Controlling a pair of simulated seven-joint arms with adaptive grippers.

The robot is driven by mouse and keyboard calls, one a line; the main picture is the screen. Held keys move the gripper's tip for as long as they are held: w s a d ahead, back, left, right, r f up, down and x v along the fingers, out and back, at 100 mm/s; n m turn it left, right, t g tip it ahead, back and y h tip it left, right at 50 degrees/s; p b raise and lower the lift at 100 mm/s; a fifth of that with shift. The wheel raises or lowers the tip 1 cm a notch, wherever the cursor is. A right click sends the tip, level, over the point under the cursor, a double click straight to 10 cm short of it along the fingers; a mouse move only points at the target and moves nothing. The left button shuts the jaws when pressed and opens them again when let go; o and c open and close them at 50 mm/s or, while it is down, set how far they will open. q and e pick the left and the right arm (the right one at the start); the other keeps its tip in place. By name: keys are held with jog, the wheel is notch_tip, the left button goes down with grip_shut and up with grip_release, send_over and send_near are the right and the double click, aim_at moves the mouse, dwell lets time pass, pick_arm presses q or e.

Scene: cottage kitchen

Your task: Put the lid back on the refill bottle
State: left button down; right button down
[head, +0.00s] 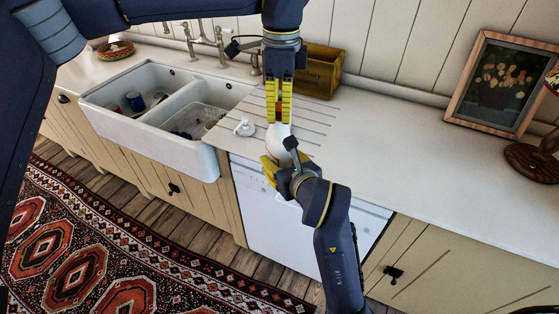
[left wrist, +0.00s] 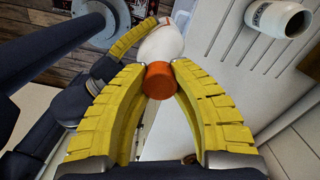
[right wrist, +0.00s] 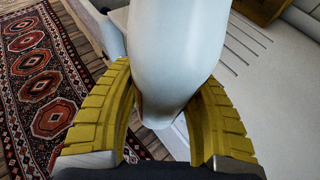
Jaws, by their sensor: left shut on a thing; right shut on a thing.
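The white refill bottle (head: 279,133) is held above the counter's front edge, over the white appliance front. My right gripper (head: 276,166) is shut around its lower part; the bottle (right wrist: 178,50) fills the middle of the right wrist view. My left gripper (head: 279,112) points down from above and is shut on the orange lid (left wrist: 172,84). In the left wrist view the lid lines up with the white bottle (left wrist: 163,42) and overlaps its top end. I cannot tell whether the lid is seated on the neck, which is hidden.
A small white dispenser (head: 244,128) is on the grooved drainboard (head: 310,119), left of the grippers. The double sink (head: 165,108) holds several items. A wooden box (head: 318,72) stands by the wall, and a picture frame (head: 500,85) at right.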

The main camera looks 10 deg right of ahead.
pick_arm(q)
jog(key=m, duration=1.2)
jog(key=shift+m, duration=0.3)
jog(key=m, duration=1.2)
jog(key=shift+m, duration=0.3)
jog(key=m, duration=0.6)
jog(key=shift+f, duration=0.1)
jog(key=m, duration=1.7)
jog(key=c, duration=1.3)
grip_release()
jog(key=shift+o, duration=0.2)
jog(key=shift+r, duration=2.2)
